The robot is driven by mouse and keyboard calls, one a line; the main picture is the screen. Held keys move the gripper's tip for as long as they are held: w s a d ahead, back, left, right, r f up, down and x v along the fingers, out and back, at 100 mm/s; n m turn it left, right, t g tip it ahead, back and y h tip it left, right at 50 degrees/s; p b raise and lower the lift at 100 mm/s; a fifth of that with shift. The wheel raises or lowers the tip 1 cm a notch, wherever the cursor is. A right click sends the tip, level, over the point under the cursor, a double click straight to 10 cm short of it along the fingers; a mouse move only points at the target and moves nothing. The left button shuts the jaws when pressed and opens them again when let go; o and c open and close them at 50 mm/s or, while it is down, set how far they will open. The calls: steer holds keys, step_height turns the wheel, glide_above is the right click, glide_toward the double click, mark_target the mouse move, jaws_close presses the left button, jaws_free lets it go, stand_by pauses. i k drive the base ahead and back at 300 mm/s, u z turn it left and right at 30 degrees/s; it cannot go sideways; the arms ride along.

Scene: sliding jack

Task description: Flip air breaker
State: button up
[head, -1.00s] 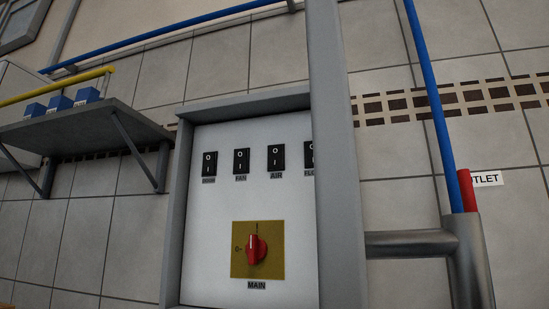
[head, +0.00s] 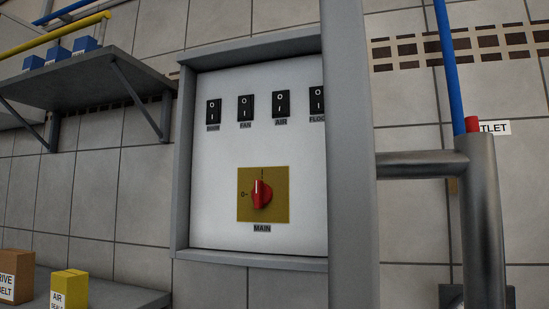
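The air breaker (head: 281,104) is a black rocker switch in the upper row of a white panel (head: 215,180) with a grey frame. The label AIR sits just below it. Its rocker position is too small to tell for sure. Similar black rockers stand beside it: a fan breaker (head: 245,107), one at the far left (head: 213,110) with a blurred label, and a partly hidden one (head: 316,102) at the right marked FLO. Below them is a red MAIN knob (head: 261,193) on a yellow plate, its pointer upright. My gripper is not in view.
A grey upright post (head: 350,160) stands in front of the panel's right edge. A metal pipe (head: 425,164) joins it to a thick cylinder (head: 480,220) at right. A shelf (head: 90,78) with blue boxes is at upper left. A yellow box (head: 69,290) and brown box (head: 15,275) sit on a lower surface.

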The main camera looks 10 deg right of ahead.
mark_target(280, 98)
steer(key=k, duration=0.5)
steer(key=u, duration=2.3)
steer(key=i, duration=1.3)
steer(key=z, duration=2.25)
